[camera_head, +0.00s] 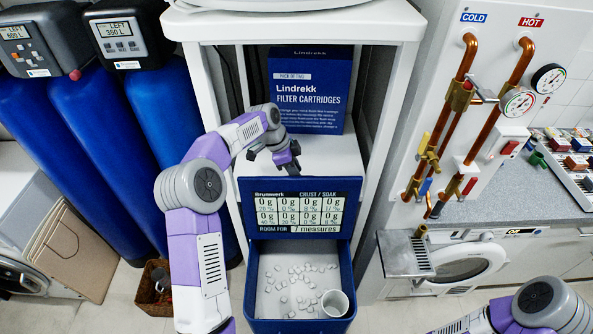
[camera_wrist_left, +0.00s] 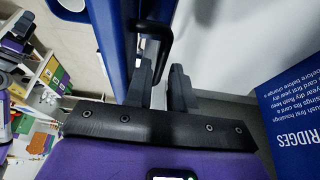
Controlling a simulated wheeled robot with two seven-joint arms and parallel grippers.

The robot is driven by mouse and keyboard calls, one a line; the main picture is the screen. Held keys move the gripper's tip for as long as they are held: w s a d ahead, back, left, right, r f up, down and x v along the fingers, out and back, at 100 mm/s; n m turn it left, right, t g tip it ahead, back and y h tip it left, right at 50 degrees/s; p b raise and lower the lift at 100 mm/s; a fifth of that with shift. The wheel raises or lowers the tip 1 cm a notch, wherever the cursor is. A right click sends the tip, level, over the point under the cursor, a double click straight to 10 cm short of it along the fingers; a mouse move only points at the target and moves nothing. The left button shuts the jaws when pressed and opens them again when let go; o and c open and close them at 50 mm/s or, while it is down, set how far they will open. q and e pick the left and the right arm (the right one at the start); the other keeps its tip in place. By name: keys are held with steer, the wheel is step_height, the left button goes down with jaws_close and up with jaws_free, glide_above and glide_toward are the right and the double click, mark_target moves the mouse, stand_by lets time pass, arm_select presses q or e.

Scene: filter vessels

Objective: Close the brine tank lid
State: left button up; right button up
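The brine tank (camera_head: 349,283) is a blue open-topped bin at the lower centre of the head view, with white salt lumps (camera_head: 287,286) inside. Its blue lid (camera_head: 244,222) seems to be the raised panel at the back, bearing a display (camera_head: 297,212). My left gripper (camera_head: 289,163) is at the lid's top edge, reaching in from behind it. In the left wrist view the left gripper (camera_wrist_left: 163,82) has its two fingers apart, with a black handle (camera_wrist_left: 154,32) on the blue panel just beyond them. I cannot tell whether they touch it. My right gripper is out of view.
A white cup (camera_head: 335,303) lies in the tank's right front corner. A blue filter cartridge box (camera_head: 310,90) stands on the white shelf behind. Blue vessels (camera_head: 95,150) stand at left; copper pipes (camera_head: 450,115) and a counter (camera_head: 500,180) are at right.

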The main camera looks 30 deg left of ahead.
arm_select(q)
steer(key=shift+w+d+f, duration=0.1)
steer(key=shift+d+f, duration=0.1)
steer(key=shift+f, duration=0.25)
steer(key=shift+c, duration=0.3)
jaws_close()
